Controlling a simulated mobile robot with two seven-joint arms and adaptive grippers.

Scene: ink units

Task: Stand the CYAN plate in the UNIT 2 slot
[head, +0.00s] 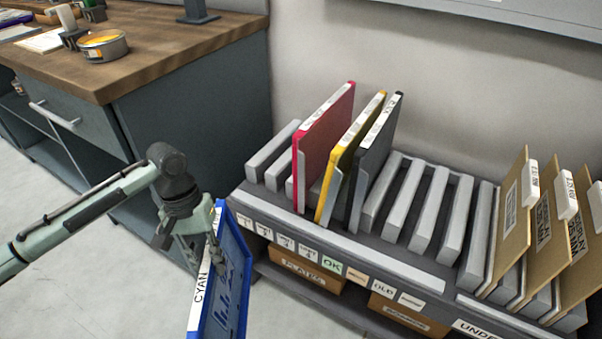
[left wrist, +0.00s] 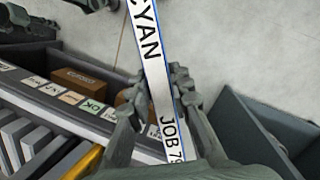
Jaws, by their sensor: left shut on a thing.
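The CYAN plate (head: 233,280) is a blue panel with a white edge strip reading CYAN; its strip also shows in the left wrist view (left wrist: 150,45), reading CYAN and JOB. My left gripper (head: 214,243) is shut on this plate near its upper edge, left of and in front of the slotted rack (head: 345,252); its fingers flank the strip in the left wrist view (left wrist: 172,85). The plate is clear of the slots. Small slot labels (head: 264,231) run along the rack's front; the leftmost seem to be the UNIT ones, too small to read surely. My right gripper is not in view.
Magenta (head: 325,135), yellow (head: 352,145) and black (head: 378,150) plates stand in the rack's left part. Empty slots between grey dividers (head: 430,205) lie right of them. Tan folders (head: 510,225) stand further right. A wooden-topped cabinet (head: 170,50) is at the left.

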